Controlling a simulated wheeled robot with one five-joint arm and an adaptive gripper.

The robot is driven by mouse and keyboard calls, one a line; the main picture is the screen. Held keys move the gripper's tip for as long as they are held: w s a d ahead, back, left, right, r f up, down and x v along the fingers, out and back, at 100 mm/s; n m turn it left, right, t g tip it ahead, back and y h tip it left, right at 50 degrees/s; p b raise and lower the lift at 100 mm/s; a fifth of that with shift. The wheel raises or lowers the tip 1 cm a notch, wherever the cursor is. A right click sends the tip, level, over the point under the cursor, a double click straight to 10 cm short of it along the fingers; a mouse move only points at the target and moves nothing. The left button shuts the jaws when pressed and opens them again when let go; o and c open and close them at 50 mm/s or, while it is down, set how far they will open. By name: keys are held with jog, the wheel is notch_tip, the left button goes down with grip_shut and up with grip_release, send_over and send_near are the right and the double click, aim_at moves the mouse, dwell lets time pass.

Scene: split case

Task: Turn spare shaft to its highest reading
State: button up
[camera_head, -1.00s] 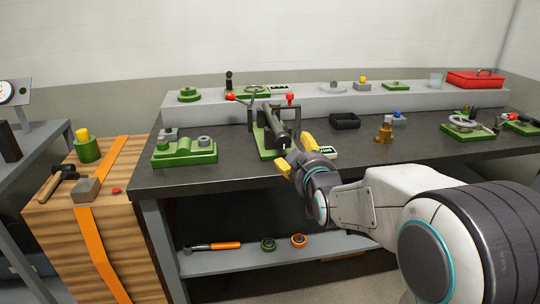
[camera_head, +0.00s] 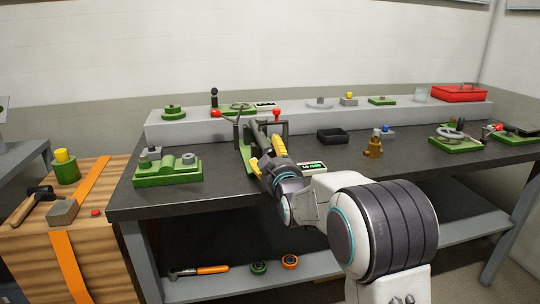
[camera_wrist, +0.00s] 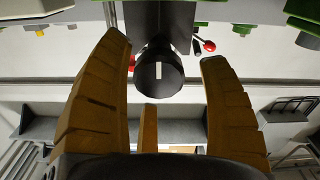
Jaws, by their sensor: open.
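A dark round shaft (camera_head: 257,130) lies in a stand with a green base (camera_head: 244,158) on the dark workbench. In the wrist view the shaft's round end (camera_wrist: 159,72) faces me, with a short white mark on it. My gripper (camera_head: 252,154) is at the near end of the shaft. Its yellow fingers are open; in the wrist view my gripper (camera_wrist: 164,50) has one finger on each side of the shaft end, with gaps showing. A small display (camera_head: 312,167) with green digits sits right of the stand; its digits are too small to read. My gripper partly hides the shaft.
A green fixture (camera_head: 168,172) stands to the left on the bench. A black tray (camera_head: 332,136) and a brass-coloured part (camera_head: 374,146) lie to the right. A grey raised shelf (camera_head: 200,128) runs behind.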

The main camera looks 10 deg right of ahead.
jog(key=shift+w, duration=0.5)
jog(key=shift+c, duration=0.2)
jog(key=shift+r, duration=0.15)
jog(key=c, duration=1.2)
